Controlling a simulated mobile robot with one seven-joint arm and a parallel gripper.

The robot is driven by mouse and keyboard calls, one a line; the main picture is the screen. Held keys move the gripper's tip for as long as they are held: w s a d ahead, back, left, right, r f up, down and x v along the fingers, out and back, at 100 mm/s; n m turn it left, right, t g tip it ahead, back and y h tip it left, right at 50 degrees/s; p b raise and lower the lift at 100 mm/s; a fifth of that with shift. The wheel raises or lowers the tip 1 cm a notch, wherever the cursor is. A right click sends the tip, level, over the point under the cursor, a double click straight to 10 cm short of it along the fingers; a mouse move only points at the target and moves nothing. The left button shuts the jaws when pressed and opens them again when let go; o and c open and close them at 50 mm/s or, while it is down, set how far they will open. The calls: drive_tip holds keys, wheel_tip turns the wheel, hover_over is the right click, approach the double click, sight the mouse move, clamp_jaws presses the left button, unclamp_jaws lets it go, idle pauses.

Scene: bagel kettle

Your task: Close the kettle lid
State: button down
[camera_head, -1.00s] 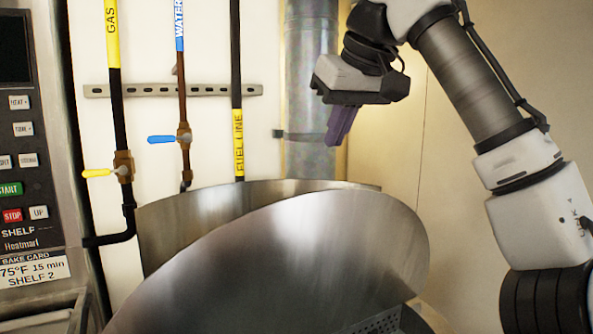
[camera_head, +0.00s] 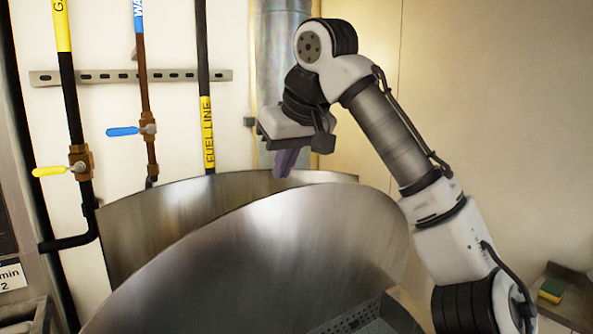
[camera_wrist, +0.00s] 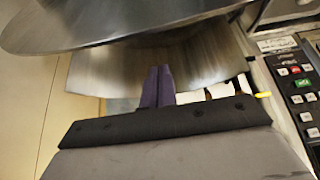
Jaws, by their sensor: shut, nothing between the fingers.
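The kettle lid (camera_head: 265,260) is a large round steel disc, raised and tilted in the middle of the head view. Behind it stands a curved steel panel (camera_head: 150,222). My gripper (camera_head: 286,163) has purple fingers pressed together, empty, pointing down at the far side of the lid near the panel's top edge. In the wrist view the shut fingers (camera_wrist: 158,87) point towards the curved panel (camera_wrist: 190,66), with the lid (camera_wrist: 110,18) across the top. I cannot tell whether the fingers touch either. The kettle's inside is mostly hidden by the lid; a perforated grey part (camera_head: 368,318) shows at the bottom.
Gas pipe (camera_head: 72,110), water pipe (camera_head: 146,95) and fuel line (camera_head: 205,90) run down the wall at left, with yellow and blue valve handles. A metal duct (camera_head: 283,70) stands behind my gripper. A sponge (camera_head: 552,290) lies at lower right. An oven control panel (camera_wrist: 298,90) is near.

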sight(297, 195)
drive_tip(key=s+d, duration=0.1)
drive_tip(key=s+d+p, duration=0.1)
drive_tip(key=s, duration=0.1)
drive_tip(key=shift+f, duration=0.35)
drive_tip(key=shift+s+f, duration=0.1)
drive_tip(key=shift+f, duration=0.05)
drive_tip(key=shift+d, duration=0.1)
